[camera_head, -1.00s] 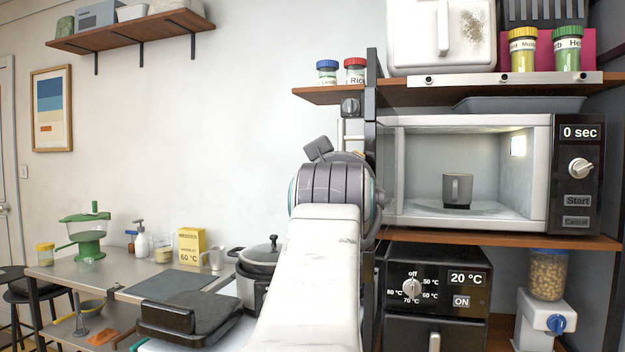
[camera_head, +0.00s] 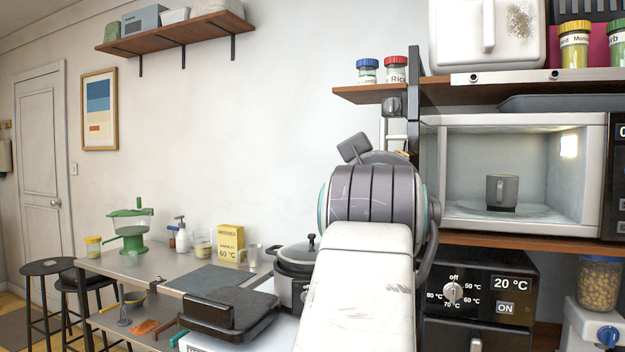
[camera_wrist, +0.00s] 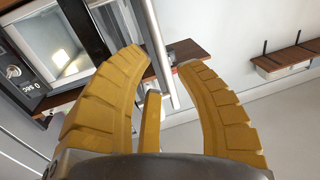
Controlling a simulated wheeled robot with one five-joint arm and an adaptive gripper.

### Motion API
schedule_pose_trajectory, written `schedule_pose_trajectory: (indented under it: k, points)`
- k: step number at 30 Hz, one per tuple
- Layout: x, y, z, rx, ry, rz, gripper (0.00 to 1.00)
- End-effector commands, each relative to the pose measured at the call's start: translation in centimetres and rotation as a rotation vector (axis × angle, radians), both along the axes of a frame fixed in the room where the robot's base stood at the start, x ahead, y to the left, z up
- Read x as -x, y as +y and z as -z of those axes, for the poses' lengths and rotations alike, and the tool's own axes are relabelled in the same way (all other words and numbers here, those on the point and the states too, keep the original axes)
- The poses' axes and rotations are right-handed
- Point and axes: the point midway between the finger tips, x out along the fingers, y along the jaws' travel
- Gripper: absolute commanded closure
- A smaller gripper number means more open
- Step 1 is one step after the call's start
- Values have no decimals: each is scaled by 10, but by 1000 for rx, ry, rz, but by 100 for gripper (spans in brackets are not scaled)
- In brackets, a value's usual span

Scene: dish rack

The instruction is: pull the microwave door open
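The microwave (camera_head: 609,225) stands on the right shelf with its lit inside exposed and a grey mug (camera_head: 502,190) on the plate. A pale handle bar (camera_head: 384,130) shows left of the post. In the wrist view, the silver handle (camera_wrist: 162,60) passes between the yellow fingers of my gripper (camera_wrist: 163,62). The fingers are apart, with gaps beside the bar; I cannot tell whether either touches it.
Spice jars (camera_head: 395,72) sit on the shelf above. A black oven (camera_head: 487,285) is below the microwave. A pot (camera_head: 294,257) and a black grill (camera_head: 221,310) stand left of my arm.

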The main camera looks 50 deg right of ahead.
Motion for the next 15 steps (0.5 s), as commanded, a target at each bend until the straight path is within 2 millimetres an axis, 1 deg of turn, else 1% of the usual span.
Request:
schedule_pose_trajectory:
  k: [3, 6, 15]
  points:
    - [4, 10, 0, 1, 0, -1, 68]
    - [6, 14, 0, 0, 0, -1, 68]
    - [7, 17, 0, -1, 0, -1, 68]
